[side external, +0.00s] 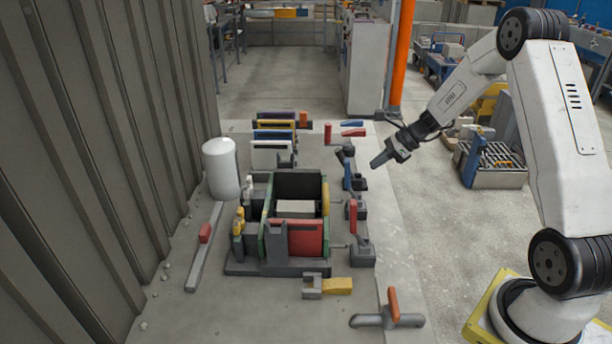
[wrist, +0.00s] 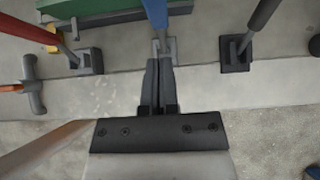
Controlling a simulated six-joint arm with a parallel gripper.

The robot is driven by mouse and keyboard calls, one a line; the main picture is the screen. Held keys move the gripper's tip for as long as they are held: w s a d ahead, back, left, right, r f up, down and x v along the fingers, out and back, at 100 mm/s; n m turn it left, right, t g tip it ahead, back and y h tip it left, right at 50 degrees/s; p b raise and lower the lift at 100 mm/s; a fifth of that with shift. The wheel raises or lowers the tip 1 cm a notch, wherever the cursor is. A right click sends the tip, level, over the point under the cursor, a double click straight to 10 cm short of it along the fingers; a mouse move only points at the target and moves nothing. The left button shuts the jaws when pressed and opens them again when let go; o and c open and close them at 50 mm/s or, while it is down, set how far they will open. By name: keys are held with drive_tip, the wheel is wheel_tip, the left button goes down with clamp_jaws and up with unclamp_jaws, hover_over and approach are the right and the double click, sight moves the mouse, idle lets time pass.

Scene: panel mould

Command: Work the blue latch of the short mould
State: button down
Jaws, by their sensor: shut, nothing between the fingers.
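The blue latch (side external: 347,176) has a blue handle that rises from a grey base on the right side of the mould (side external: 297,238). In the wrist view the blue handle (wrist: 156,12) runs up from its base to the top edge, where its end is cut off. My gripper (side external: 376,163) is shut and empty, up and to the right of the blue latch in the side view. In the wrist view my shut fingertips (wrist: 158,63) appear just below the latch base, and contact cannot be told.
A red latch (side external: 352,216) stands on the near side of the blue one, and a dark-handled latch (wrist: 258,22) on its other side. An orange-handled tool (side external: 391,307) lies in front. A white cylinder (side external: 222,168) stands left. The slab strip right of the latches is clear.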

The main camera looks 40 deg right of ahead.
drive_tip(key=v, duration=0.8)
drive_tip(key=shift+r, duration=0.5)
drive_tip(key=s+a+f+n+g+h, duration=0.1)
drive_tip(key=s+a+n, duration=0.3)
drive_tip(key=a+n, duration=0.4)
drive_tip(key=s+a+f+n+g+h, duration=0.1)
drive_tip(key=s+a+n+h, duration=0.2)
drive_tip(key=a+n, duration=0.5)
drive_tip(key=s+a+f+n+g+h, duration=0.1)
drive_tip(key=s+a+f+n+h, duration=0.1)
drive_tip(key=s+a+n, duration=0.3)
drive_tip(key=a+n, duration=0.3)
drive_tip(key=n, duration=0.3)
drive_tip(key=shift+s+a+g, duration=0.25)
drive_tip(key=shift+s+g, duration=0.05)
drive_tip(key=shift+s, duration=0.1)
